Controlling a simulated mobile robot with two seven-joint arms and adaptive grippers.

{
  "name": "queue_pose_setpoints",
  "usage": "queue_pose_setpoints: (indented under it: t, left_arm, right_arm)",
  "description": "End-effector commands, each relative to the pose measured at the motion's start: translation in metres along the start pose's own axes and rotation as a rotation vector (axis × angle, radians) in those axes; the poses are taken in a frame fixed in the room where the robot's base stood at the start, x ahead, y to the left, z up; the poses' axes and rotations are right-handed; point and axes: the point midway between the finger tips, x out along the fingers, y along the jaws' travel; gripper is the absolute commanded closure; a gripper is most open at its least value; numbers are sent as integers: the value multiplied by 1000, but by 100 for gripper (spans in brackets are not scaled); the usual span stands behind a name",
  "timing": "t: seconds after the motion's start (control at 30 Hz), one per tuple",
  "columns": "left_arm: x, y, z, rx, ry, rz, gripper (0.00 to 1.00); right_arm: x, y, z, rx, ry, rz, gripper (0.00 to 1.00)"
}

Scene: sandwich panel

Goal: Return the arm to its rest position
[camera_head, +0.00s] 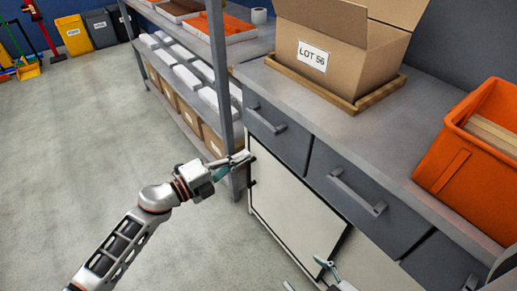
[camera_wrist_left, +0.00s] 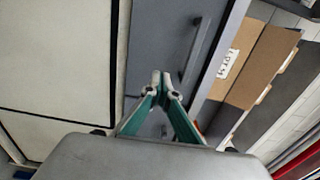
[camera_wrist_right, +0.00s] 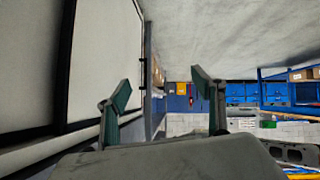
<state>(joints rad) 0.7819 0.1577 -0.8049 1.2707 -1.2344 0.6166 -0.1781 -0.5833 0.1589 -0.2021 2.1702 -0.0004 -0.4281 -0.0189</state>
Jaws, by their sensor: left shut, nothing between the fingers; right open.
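My left gripper (camera_head: 238,160) is shut and empty, in front of the upper left of the white panel (camera_head: 292,214) on the cabinet front. In the left wrist view its green fingertips (camera_wrist_left: 161,82) meet, with a grey drawer front and a handle behind them. My right gripper (camera_head: 318,275) shows at the bottom of the head view, near the panel's lower edge. In the right wrist view its green fingers (camera_wrist_right: 163,98) are wide apart with nothing between them, and the panel (camera_wrist_right: 105,60) stands to the left. Most of the right arm is hidden in the head view.
Grey drawers with bar handles (camera_head: 358,192) line the cabinet. On the worktop (camera_head: 350,125) stand a cardboard box (camera_head: 335,60) on a wooden tray and an orange bin (camera_head: 455,150). A shelf post (camera_head: 218,75) rises just beyond my left gripper. The floor (camera_head: 90,150) at left is clear.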

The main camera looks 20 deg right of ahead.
Motion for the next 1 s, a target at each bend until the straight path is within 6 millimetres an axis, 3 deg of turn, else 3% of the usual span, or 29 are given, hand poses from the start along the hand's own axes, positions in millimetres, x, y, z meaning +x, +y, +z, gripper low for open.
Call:
queue_pose_setpoints:
  t: [0.2,0.47,0.67,0.83,1.0]
  left_arm:
    - [-26,-1,0,2,0,0,100]
    - [-31,0,0,-3,-2,-2,100]
    - [-44,-12,-8,-120,-84,-72,100]
    - [-80,-20,-12,-360,-258,-181,100]
    - [-134,-4,-16,-620,-457,-254,100]
  right_arm:
    - [0,4,-2,-1,1,8,32]
    - [0,3,-2,4,1,8,32]
    - [-2,6,-19,4,23,12,32]
    - [-7,8,-34,8,40,13,32]
    - [-14,7,-40,20,39,10,32]
